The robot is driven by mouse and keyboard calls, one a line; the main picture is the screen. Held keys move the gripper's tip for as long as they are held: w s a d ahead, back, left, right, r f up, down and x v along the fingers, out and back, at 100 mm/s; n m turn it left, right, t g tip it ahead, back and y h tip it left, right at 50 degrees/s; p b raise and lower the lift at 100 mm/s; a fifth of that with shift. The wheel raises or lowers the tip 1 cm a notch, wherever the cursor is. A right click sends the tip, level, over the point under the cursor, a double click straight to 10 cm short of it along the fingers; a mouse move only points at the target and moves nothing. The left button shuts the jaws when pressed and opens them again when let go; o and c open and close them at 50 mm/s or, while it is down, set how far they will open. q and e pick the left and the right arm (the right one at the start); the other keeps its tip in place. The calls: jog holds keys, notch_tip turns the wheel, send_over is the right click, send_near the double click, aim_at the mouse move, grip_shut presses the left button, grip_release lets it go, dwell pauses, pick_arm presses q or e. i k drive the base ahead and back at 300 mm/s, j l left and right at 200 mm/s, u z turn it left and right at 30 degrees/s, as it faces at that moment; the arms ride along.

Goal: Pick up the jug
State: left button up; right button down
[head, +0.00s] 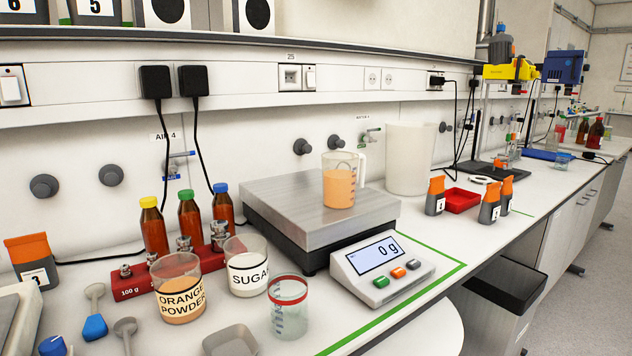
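The jug (340,187) is a clear measuring jug with a white handle on its right side. It holds orange liquid or powder and stands upright on the steel plate of the scale (285,217). The scale's display unit (382,265) in front of it reads 0 g. Neither of my grippers shows in the head view.
Beakers labelled ORANGE POWDER (177,290) and SUGAR (247,267), a red-rimmed beaker (289,310) and a grey scoop (231,341) stand in front. A red weight rack (170,284) and several brown bottles are left. A white bin (408,160) stands behind right.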

aim_at(338, 169)
jog(key=i+l+u, duration=0.45)
jog(key=i, duration=0.2)
jog(key=i+l+u, duration=0.4)
jog(key=l, duration=0.35)
jog(key=i, duration=0.1)
